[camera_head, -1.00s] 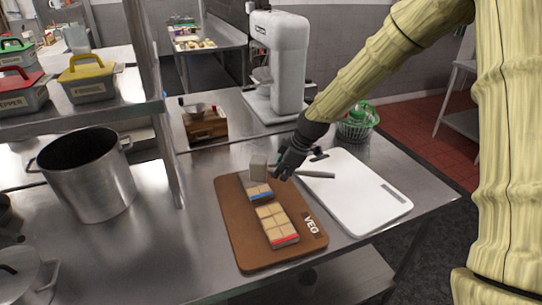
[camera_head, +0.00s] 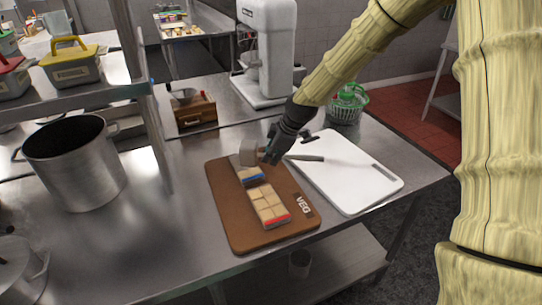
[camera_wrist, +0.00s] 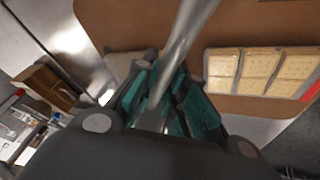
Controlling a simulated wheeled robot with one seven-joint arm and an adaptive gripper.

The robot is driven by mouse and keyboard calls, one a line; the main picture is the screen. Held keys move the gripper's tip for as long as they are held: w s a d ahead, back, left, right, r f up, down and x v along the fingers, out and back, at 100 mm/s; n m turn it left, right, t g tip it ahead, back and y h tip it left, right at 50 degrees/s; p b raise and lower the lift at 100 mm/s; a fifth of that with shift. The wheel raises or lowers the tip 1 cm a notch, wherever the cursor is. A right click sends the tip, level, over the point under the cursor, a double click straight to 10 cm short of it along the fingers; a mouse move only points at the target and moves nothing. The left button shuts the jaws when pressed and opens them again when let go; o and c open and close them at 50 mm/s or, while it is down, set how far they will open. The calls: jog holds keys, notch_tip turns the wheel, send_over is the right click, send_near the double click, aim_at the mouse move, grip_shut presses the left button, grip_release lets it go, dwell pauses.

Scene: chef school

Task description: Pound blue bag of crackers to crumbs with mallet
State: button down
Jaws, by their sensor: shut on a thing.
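My gripper (camera_head: 270,156) is shut on the handle of a grey mallet (camera_head: 305,158). The mallet's head (camera_head: 250,153) is on the left side of the gripper, over the far end of the blue bag of crackers (camera_head: 253,179); I cannot tell whether it touches. The head and gripper partly hide this bag. A red bag of crackers (camera_head: 268,204) lies nearer on the same brown cutting board (camera_head: 230,222). In the wrist view, the metal handle (camera_wrist: 185,40) passes between my teal-padded fingers (camera_wrist: 160,100), and the red bag (camera_wrist: 262,72) shows at the right.
A white cutting board (camera_head: 350,180) lies to the right. A large pot (camera_head: 75,165) stands at the left below a shelf. A wooden box (camera_head: 195,112), a white stand mixer (camera_head: 268,45) and a green basket (camera_head: 346,104) are at the back.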

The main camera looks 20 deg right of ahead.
jog(key=shift+w+f+b, duration=0.15)
jog(key=shift+f+b, duration=0.15)
jog(key=shift+f, duration=0.4)
jog(key=shift+w+f+b, duration=0.1)
jog(key=shift+f+b, duration=0.15)
jog(key=shift+f, duration=0.4)
jog(key=shift+s+f+b, duration=0.15)
jog(key=shift+f+b, duration=0.2)
jog(key=shift+f, duration=0.3)
jog(key=shift+r, duration=0.2)
notch_tip(320, 180, up, 6)
jog(key=p, duration=0.4)
jog(key=shift+p, duration=0.35)
